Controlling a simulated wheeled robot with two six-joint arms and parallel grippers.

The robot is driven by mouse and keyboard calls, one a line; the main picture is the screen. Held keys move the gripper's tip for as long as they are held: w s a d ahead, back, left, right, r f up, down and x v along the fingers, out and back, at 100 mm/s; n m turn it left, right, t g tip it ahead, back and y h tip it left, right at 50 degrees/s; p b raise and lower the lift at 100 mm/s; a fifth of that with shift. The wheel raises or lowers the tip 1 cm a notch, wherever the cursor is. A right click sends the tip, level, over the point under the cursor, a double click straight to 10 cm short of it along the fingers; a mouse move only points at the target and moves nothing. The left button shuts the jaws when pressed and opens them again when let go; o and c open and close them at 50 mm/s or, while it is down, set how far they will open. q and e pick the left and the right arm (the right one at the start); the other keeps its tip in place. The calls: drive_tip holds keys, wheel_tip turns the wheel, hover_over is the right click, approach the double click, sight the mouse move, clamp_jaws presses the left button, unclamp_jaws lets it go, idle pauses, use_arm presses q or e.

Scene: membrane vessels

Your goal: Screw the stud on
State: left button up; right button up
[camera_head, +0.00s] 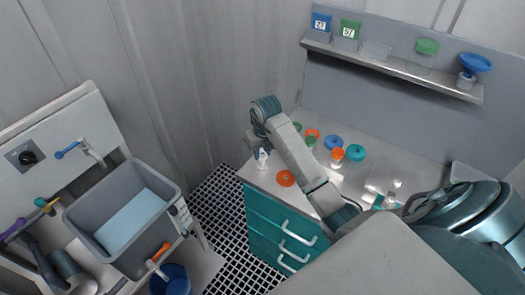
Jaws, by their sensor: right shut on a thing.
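My right gripper (259,150) is at the left end of the bench, at the end of the arm that reaches in across the bench. It is shut on a small pale piece (262,160) that sits just above or on the bench top near its left edge. The piece is too small to make out, so I cannot tell whether it is the stud or whether it touches anything below. My left gripper is not in view.
Orange, green, blue and teal round parts lie on the bench (285,178), several behind my arm. A shelf (400,68) behind holds blue and green labelled boxes and dishes. A grey sink (125,215) stands at left. Dark grated floor (222,215) lies between.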

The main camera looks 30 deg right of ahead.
drive_tip(key=shift+f+b, duration=0.7)
drive_tip(key=shift+f, duration=0.2)
drive_tip(key=o, duration=1.1)
drive_tip(key=shift+r, duration=0.1)
drive_tip(key=shift+r, duration=0.1)
